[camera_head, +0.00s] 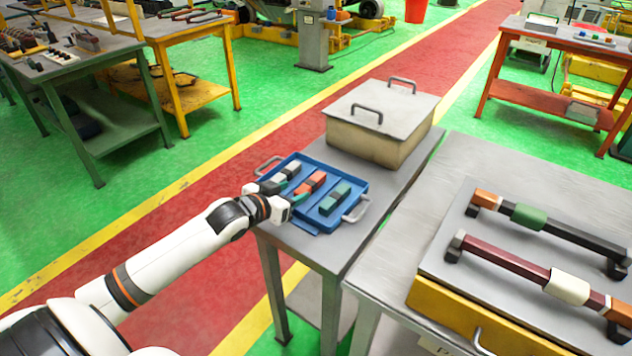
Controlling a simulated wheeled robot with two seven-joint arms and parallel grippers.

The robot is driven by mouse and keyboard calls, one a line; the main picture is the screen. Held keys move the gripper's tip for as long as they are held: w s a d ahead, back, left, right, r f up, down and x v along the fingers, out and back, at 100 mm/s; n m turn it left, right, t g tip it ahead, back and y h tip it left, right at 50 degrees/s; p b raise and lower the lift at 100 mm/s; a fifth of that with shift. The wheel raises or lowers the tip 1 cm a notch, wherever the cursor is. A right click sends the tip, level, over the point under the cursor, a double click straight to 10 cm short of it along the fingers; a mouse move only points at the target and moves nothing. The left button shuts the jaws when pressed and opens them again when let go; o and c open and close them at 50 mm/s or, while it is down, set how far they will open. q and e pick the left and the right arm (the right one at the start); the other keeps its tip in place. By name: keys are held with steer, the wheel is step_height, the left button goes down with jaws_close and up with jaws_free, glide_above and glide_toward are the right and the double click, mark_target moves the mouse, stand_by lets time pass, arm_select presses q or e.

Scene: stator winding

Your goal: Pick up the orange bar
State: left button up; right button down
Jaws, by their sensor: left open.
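The orange bar (312,181) lies in the middle compartment of the blue tray (351,184) on the grey table. Its near end is close to my gripper. My left gripper (287,197) comes in from the left and is open over the left side of the tray, with nothing visible held between its fingers. The gap between its fingertips and the orange bar is too small to judge. My right gripper is not in view.
A green bar (335,199) and a pale and dark bar (286,172) lie in the tray's other compartments. A lidded metal box (379,125) stands behind the tray. At right, a table holds a panel (510,262) with two handled bars.

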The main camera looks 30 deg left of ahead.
mark_target(309, 183)
arm_select(q)
steer(key=x, duration=0.3)
steer(key=shift+w+f, duration=0.1)
steer(key=shift+w, duration=0.25)
steer(key=shift+w+f, duration=0.2)
steer(key=shift+w, duration=0.35)
steer(key=x, duration=0.4)
steer(key=shift+w+a+f+p, duration=0.1)
steer(key=shift+a+f+p, duration=0.2)
steer(key=shift+a, duration=0.1)
steer(key=shift+w+f, duration=0.15)
steer(key=shift+w, duration=0.15)
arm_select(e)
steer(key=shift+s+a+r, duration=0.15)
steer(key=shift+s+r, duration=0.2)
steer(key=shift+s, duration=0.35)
arm_select(q)
steer(key=shift+s, duration=0.1)
steer(key=shift+c, duration=0.2)
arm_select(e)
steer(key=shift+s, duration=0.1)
arm_select(q)
jaws_close()
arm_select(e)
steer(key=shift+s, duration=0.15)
